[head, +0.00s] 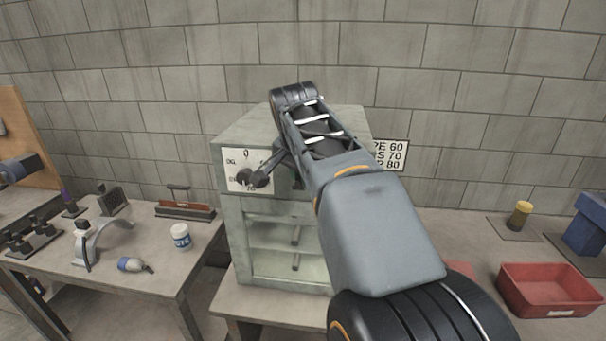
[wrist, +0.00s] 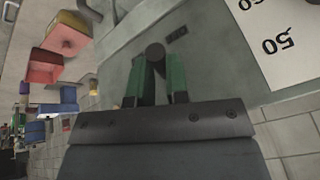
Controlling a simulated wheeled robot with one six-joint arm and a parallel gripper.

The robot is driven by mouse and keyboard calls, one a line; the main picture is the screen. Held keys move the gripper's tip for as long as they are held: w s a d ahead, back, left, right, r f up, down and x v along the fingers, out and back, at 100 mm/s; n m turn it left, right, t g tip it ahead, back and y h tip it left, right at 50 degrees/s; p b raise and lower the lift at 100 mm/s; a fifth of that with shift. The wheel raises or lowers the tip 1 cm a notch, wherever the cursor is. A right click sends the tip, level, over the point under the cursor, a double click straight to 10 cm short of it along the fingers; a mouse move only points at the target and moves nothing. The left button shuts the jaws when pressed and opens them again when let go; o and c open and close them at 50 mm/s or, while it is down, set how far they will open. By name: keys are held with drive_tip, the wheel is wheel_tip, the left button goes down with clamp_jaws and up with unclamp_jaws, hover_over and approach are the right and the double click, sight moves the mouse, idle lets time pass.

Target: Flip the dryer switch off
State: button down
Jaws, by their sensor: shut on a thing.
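The dryer (head: 238,222) is a pale green cabinet against the block wall. The white dial plate (head: 236,164) on its upper front also shows in the wrist view (wrist: 283,40). The switch sticks out of the grey-green panel beside the plate. In the head view my arm hides the switch and most of the gripper. I cannot tell the switch's position.
The left bench holds a white jar (head: 181,237), a blue-grey bottle (head: 134,265) and a curved stand (head: 100,240). A red bin (head: 549,290) and a yellow-capped item (head: 520,215) stand on the right. A number sign (head: 392,154) is on the wall behind the dryer.

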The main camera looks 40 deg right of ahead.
drive_tip(key=c, duration=1.4)
unclamp_jaws()
drive_tip(key=shift+r, duration=0.15)
drive_tip(key=p+v, duration=0.1)
drive_tip(key=v, duration=1.2)
drive_tip(key=shift+r, duration=0.25)
drive_tip(key=shift+s, duration=0.15)
